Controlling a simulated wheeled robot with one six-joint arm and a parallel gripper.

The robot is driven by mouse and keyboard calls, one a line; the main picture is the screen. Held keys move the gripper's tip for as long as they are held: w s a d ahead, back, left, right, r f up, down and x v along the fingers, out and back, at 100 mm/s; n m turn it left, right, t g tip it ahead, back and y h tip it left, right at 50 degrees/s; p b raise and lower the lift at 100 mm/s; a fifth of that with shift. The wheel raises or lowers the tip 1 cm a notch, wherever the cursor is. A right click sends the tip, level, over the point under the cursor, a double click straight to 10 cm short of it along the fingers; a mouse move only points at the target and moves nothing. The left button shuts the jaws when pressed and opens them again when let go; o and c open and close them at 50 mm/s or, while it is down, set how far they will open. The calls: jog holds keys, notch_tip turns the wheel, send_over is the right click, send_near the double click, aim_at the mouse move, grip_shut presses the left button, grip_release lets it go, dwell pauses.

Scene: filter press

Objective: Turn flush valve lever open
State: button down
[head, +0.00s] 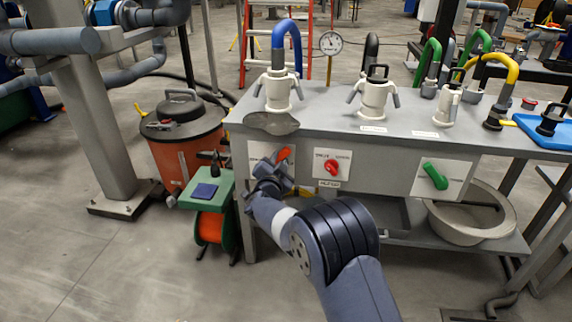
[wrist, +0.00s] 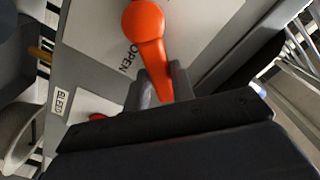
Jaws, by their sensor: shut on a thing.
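An orange lever (head: 283,154) is on the white plate at the left end of the bench's front panel. In the head view it slants, with its upper right end showing and the rest hidden by my gripper (head: 275,172). In the wrist view the lever (wrist: 147,35) has a round hub, and its handle runs down between the two fingers of my gripper (wrist: 160,88). The gripper is shut on the handle's end. The word OPEN is printed on the plate beside the handle. The lever's tip is hidden behind the gripper body.
A red knob (head: 332,167) and a green lever (head: 435,176) are to the right on the same panel. A green stand with an orange reel (head: 208,228) is close on the left. A grey basin (head: 470,232) sits on the lower shelf. The floor at front left is clear.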

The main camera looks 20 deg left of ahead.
jog(key=shift+w+d+f+m, duration=0.1)
jog(key=shift+d+f+m, duration=0.1)
jog(key=shift+m, duration=0.3)
jog(key=shift+b, duration=0.3)
jog(key=c, duration=1.2)
grip_release()
jog(key=p+v, duration=0.2)
jog(key=v, duration=0.8)
jog(key=shift+s+p, duration=0.35)
jog(key=shift+s, duration=0.05)
jog(key=shift+w, duration=0.1)
